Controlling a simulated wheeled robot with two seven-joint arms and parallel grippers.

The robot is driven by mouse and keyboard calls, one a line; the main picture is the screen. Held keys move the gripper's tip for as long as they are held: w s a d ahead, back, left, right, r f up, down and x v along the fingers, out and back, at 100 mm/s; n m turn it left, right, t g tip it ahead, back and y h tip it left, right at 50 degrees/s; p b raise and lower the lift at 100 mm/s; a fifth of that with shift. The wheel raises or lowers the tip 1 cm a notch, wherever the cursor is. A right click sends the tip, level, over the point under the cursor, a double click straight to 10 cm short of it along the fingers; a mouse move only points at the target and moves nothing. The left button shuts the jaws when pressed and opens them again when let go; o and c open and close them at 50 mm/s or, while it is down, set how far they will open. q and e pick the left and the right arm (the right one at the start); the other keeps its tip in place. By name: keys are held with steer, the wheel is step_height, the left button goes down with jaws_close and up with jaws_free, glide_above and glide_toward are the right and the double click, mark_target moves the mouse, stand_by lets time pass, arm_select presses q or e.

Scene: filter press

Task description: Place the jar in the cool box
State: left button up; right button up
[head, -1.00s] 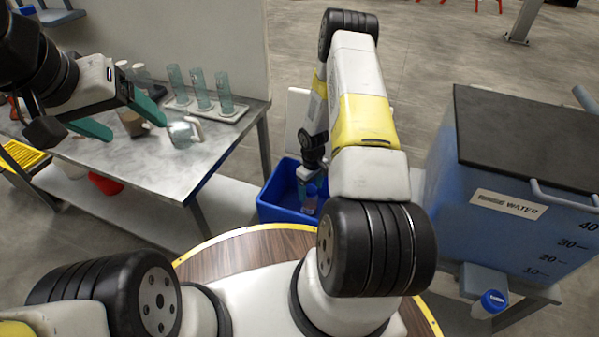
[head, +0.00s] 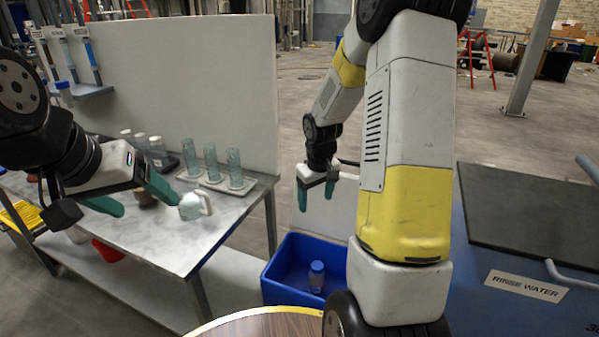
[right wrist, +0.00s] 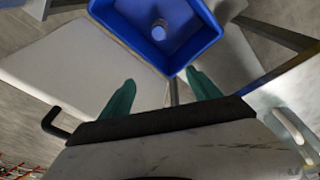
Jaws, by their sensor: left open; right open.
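The jar (head: 316,277) is a small clear bluish container with a blue lid. It stands inside the blue cool box (head: 277,291), which is open at the top; the jar also shows inside the box in the right wrist view (right wrist: 159,30). My right gripper (head: 318,192) is open and empty, above and behind the box and apart from the jar. Its two teal fingers (right wrist: 160,80) show spread in the right wrist view, with nothing between them. My left gripper (head: 147,200) is open over the metal table, near a clear mug.
The metal table (head: 200,240) at left holds the clear mug (head: 192,206), several tall glass cylinders on a white tray (head: 232,186) and white-capped bottles (head: 140,138). A rinse water tank (head: 520,265) stands at right. A white panel (head: 330,215) stands behind the box.

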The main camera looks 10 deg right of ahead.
steer(key=s+a+r+m+t, duration=0.1)
steer(key=s+a+r, duration=0.1)
steer(key=s+r, duration=0.45)
steer(key=s+a+r+m+t, duration=0.1)
steer(key=s+a+r, duration=0.15)
steer(key=r, duration=0.65)
steer(key=s+a+r+t+y, duration=0.1)
steer(key=s+r, duration=0.2)
steer(key=s, duration=0.3)
steer(key=s+a+r+m+t+y, duration=0.1)
steer(key=s+a+r, duration=0.1)
steer(key=s, duration=0.5)
steer(key=shift+s+a+r, duration=0.25)
steer(key=shift+s+r, duration=0.05)
steer(key=shift+r, duration=0.5)
